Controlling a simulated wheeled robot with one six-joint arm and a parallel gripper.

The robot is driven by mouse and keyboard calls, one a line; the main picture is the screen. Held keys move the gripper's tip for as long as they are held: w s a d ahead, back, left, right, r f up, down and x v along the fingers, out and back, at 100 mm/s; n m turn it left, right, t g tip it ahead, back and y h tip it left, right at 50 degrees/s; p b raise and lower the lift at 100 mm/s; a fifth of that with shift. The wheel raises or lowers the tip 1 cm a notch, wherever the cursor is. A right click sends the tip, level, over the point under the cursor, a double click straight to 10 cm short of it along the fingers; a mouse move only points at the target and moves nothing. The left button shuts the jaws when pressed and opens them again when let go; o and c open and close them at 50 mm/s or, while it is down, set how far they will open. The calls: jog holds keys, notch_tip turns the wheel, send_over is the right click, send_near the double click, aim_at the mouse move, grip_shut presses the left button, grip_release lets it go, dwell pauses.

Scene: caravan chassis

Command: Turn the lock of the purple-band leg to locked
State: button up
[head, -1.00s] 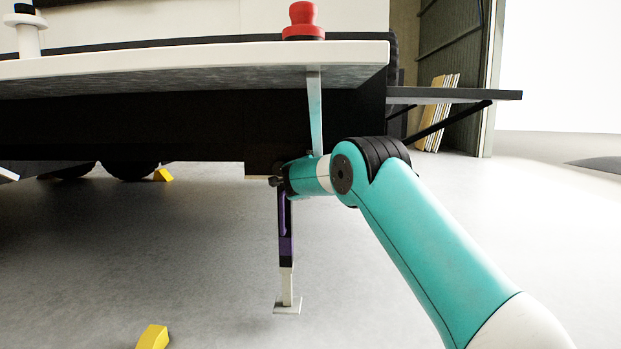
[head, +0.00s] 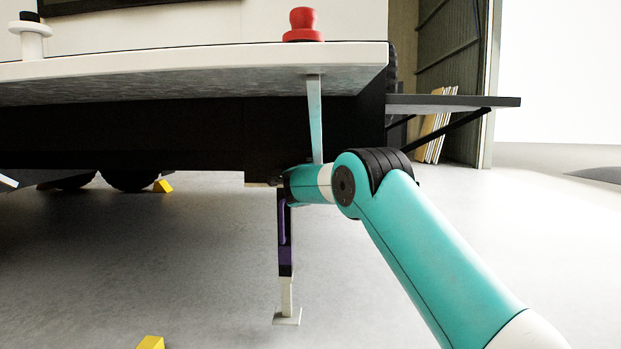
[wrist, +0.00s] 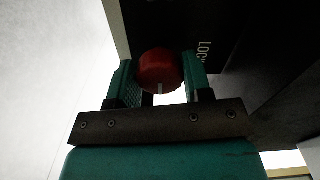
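The purple-band leg (head: 285,255) hangs upright under the dark chassis, with a purple band on a dark tube and a pale foot at the floor. My gripper is hidden behind my teal arm and the leg's top in the head view. In the wrist view my gripper (wrist: 159,76) has one finger on each side of a round red knob (wrist: 158,66), with no clear gap between. A short white mark on the knob points down the picture, towards my palm. White lettering starting "LOC" (wrist: 203,50) shows on the dark plate right of the knob, partly hidden.
The white deck edge (head: 200,68) spans above my arm, with a red knob-shaped fitting (head: 303,25) on top. A dark shelf (head: 450,102) juts out at right. Yellow blocks (head: 162,186) (head: 151,343) lie on the floor. The floor right of the leg is open.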

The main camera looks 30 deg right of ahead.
jog(key=o, duration=0.3)
jog(key=shift+o, duration=0.2)
jog(key=shift+s+a, duration=0.1)
jog(key=p+v, duration=0.3)
jog(key=v, duration=1.4)
jog(key=shift+p, duration=0.4)
jog(key=shift+s+a, duration=0.1)
